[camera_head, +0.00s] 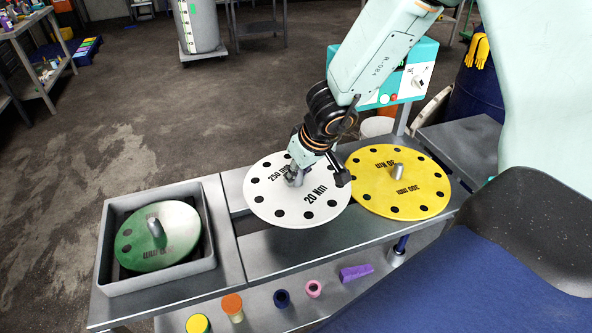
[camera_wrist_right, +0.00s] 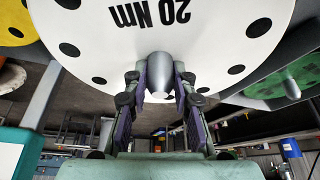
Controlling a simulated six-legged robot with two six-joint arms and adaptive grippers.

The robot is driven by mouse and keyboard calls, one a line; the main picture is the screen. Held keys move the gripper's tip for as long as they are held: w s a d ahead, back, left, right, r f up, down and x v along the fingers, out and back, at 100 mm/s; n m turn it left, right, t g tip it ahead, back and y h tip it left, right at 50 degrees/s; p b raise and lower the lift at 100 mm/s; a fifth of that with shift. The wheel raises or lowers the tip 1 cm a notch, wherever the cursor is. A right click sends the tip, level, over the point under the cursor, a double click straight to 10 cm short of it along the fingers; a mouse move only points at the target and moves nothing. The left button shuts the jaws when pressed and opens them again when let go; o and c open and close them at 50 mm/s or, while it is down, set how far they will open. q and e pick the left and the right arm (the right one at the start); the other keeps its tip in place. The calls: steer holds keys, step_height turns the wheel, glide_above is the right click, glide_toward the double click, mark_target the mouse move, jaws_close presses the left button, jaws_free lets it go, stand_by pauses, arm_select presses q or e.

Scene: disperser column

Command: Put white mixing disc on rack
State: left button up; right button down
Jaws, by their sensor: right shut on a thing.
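The white mixing disc (camera_head: 267,207) has black holes, "20 Nm" lettering and a grey centre pin. My right gripper (camera_head: 296,176) is shut on that pin. In the right wrist view, the fingers (camera_wrist_right: 160,82) stand on both sides of the pin (camera_wrist_right: 159,66), below the white disc (camera_wrist_right: 215,35). The disc is over the grey metal rack (camera_head: 290,257), left of the yellow disc (camera_head: 425,185). I cannot tell whether it touches the rack. The gripper hides part of the disc. My left gripper is not in view.
A green disc (camera_head: 185,245) lies in a grey tray (camera_head: 107,245) at the left. Coloured pieces, including a purple wedge (camera_head: 356,272), lie on a lower shelf. A teal control box (camera_head: 415,75) stands behind the yellow disc.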

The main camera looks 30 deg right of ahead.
mark_target(299, 186)
steer(key=shift+a+f+b, duration=0.2)
steer(key=shift+f+b, duration=0.25)
steer(key=shift+f, duration=0.1)
steer(key=shift+w+a+f+b, duration=0.1)
steer(key=shift+a+f+b, duration=0.05)
steer(key=shift+f+b, duration=0.4)
steer(key=shift+d+f+b, duration=0.25)
steer(key=shift+f+b, duration=0.4)
steer(key=shift+f, duration=0.3)
steer(key=shift+a+f+b, duration=0.2)
steer(key=shift+f+b, duration=0.3)
steer(key=shift+f, duration=0.3)
steer(key=shift+d, duration=0.15)
steer(key=shift+f, duration=0.1)
steer(key=shift+f+b, duration=0.1)
steer(key=shift+b, duration=0.2)
